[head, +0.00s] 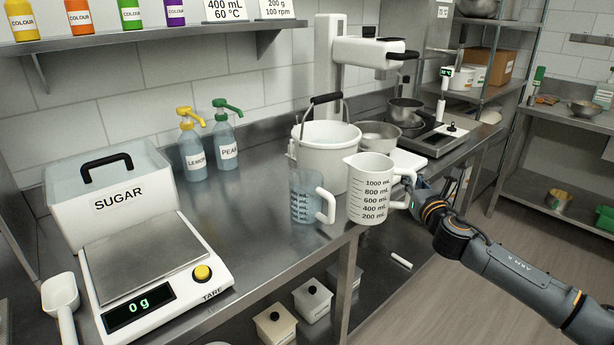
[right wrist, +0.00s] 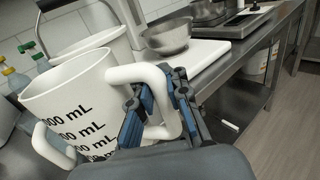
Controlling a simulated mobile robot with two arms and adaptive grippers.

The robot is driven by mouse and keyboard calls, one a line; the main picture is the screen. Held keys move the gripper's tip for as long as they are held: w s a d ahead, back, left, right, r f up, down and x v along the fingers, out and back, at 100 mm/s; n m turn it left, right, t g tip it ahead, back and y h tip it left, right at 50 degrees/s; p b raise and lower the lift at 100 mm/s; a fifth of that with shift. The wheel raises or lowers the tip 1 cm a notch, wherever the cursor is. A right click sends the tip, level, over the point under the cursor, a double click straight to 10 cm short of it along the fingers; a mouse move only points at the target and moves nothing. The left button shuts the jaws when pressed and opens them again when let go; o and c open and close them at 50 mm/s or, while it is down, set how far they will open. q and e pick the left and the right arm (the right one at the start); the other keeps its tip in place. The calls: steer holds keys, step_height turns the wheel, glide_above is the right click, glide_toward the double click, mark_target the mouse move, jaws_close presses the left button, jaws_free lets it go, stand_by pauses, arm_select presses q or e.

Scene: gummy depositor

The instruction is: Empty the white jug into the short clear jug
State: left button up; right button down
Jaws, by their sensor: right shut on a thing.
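The white jug (head: 371,188), with black mL markings, is upright in the head view at the counter's front edge. My right gripper (head: 412,186) is shut on its handle from the right. In the right wrist view the gripper (right wrist: 152,105) closes around the white handle, and the jug (right wrist: 75,105) fills the left side. The short clear jug (head: 304,197) stands on the counter just left of the white jug, its handle facing right. The inside of the white jug is hidden. I cannot tell whether the white jug touches the counter. My left gripper is out of view.
A white bucket (head: 325,150) with a raised black handle stands behind both jugs. A steel bowl (head: 378,136) and white board (head: 407,163) are to its right. A scale (head: 158,268) and sugar box (head: 110,190) stand left. Bare counter (head: 262,215) lies between the scale and clear jug.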

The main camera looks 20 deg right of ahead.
mark_target(414, 171)
steer(key=r+p, duration=0.3)
steer(key=r, duration=0.1)
steer(key=shift+a, duration=0.2)
steer(key=shift+r+p, duration=0.4)
steer(key=shift+p, duration=0.15)
steer(key=shift+s+f, duration=0.15)
steer(key=shift+s, duration=0.35)
steer(key=s+a, duration=0.1)
steer(key=s, duration=0.6)
steer(key=shift+a, duration=0.4)
steer(key=shift+w+a, duration=0.1)
